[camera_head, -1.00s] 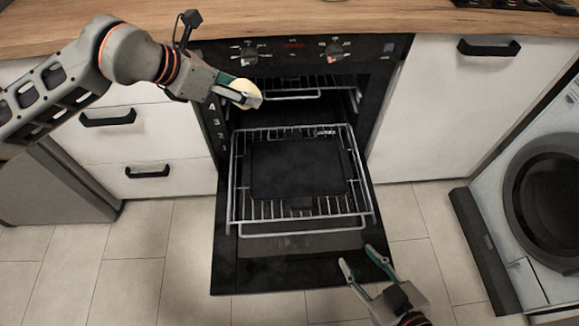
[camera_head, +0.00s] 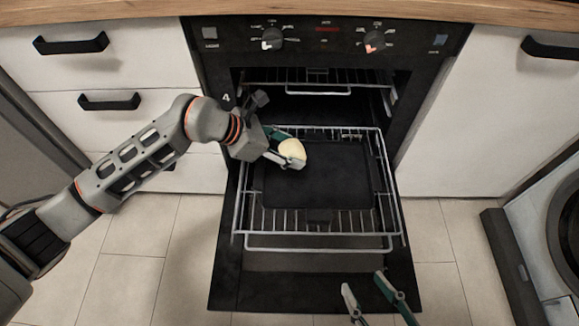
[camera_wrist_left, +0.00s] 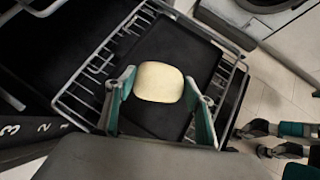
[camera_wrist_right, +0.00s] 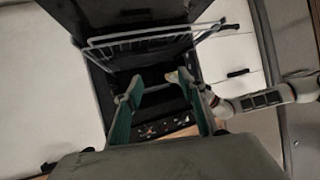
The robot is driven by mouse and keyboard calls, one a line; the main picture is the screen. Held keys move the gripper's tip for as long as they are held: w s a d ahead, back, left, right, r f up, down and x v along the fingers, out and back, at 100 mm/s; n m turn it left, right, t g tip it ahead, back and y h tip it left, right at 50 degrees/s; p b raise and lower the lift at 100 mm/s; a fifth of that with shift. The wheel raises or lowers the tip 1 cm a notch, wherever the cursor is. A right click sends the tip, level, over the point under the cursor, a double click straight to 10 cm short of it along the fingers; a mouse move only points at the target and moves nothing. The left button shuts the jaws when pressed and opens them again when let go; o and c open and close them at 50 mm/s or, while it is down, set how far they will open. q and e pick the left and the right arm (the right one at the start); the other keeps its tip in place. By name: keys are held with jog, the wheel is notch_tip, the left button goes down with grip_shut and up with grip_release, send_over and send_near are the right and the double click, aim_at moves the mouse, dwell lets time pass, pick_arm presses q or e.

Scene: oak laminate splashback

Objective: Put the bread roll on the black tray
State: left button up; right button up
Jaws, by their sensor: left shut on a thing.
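The bread roll (camera_head: 292,150) is pale and rounded. My left gripper (camera_head: 287,156) is shut on it, over the left back part of the black tray (camera_head: 330,185). In the left wrist view the roll (camera_wrist_left: 159,82) sits between both fingers, with the tray (camera_wrist_left: 190,45) behind it. I cannot tell whether the roll touches the tray. The tray lies flat on the pulled-out wire rack (camera_head: 320,240). My right gripper (camera_head: 364,296) is open and empty near the oven door's front edge. It also shows in the right wrist view (camera_wrist_right: 158,90).
The oven door (camera_head: 235,290) is folded down under the rack. Another rack (camera_head: 318,88) is inside the oven above. White drawers (camera_head: 120,75) stand to the left, and a washing machine (camera_head: 555,215) stands at the right. The floor in front is clear.

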pick_arm(q)
notch_tip(320, 180, down, 2)
jog(key=shift+s+f, duration=0.1)
jog(key=shift+f, duration=0.15)
jog(key=shift+f+b, duration=0.3)
notch_tip(320, 180, down, 6)
jog(key=shift+r+b, duration=0.1)
jog(key=shift+b, duration=1.05)
jog(key=shift+r, duration=0.1)
pick_arm(e)
jog(key=a+m, duration=0.1)
jog(key=a, duration=0.1)
jog(key=s+a+m+y, duration=0.1)
jog(key=a+m, duration=0.1)
jog(key=shift+a+m, duration=0.15)
jog(key=shift+m, duration=0.15)
pick_arm(q)
jog(key=o, duration=0.8)
jog(key=shift+o, duration=1.4)
pick_arm(e)
jog(key=shift+f, duration=0.1)
